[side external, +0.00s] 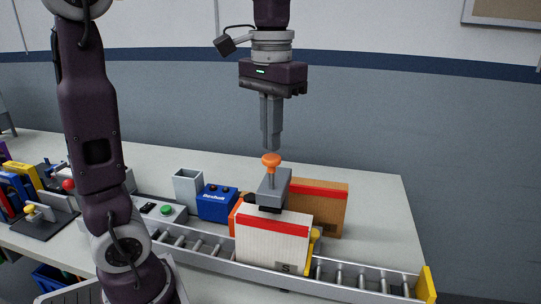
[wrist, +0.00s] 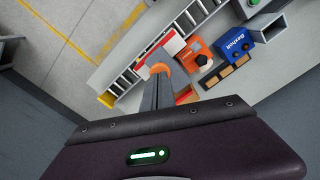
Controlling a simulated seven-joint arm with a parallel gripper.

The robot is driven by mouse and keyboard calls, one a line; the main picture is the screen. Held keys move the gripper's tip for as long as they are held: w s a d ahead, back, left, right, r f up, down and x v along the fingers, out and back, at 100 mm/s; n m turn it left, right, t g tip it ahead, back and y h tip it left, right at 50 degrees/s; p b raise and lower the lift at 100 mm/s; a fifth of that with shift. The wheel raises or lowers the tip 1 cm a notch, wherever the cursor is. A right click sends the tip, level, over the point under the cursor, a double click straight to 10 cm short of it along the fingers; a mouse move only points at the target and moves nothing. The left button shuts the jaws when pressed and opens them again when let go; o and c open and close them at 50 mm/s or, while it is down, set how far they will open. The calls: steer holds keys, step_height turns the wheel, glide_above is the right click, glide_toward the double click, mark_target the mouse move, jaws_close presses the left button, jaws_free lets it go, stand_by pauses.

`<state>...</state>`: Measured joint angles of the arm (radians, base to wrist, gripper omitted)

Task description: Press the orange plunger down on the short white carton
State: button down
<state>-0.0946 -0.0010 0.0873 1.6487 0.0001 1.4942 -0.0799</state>
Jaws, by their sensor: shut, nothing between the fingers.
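The short white carton (side external: 272,240) has a red stripe and stands upright on the roller conveyor (side external: 370,282). Above it is a grey press head (side external: 273,186) topped by an orange plunger (side external: 271,160) with a round knob. My gripper (side external: 271,148) is shut and empty, pointing down, its tips just above the knob with a very small gap or light contact; I cannot tell which. In the wrist view, my gripper's fingers (wrist: 158,85) partly cover the orange plunger (wrist: 160,69).
A brown carton (side external: 330,212) stands behind the white one. A blue box (side external: 217,203), a grey open bin (side external: 187,188) and a button panel (side external: 160,211) are to the left. A yellow end stop (side external: 427,284) closes the conveyor's right end. The table at right is clear.

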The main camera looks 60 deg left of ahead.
mark_target(272, 157)
steer(key=shift+f, duration=1.65)
step_height(272, 157, up, 10)
steer(key=shift+f, duration=0.2)
steer(key=s+d+f+m+t, duration=0.1)
steer(key=s+d+f+t, duration=0.1)
steer(key=s+f, duration=0.4)
steer(key=s+d+f+m+t, duration=0.2)
steer(key=s+d+f+t, duration=0.1)
steer(key=s+f, duration=0.3)
steer(key=shift+s+f+t, duration=0.3)
steer(key=shift+s+f, duration=0.1)
steer(key=shift+f, duration=0.25)
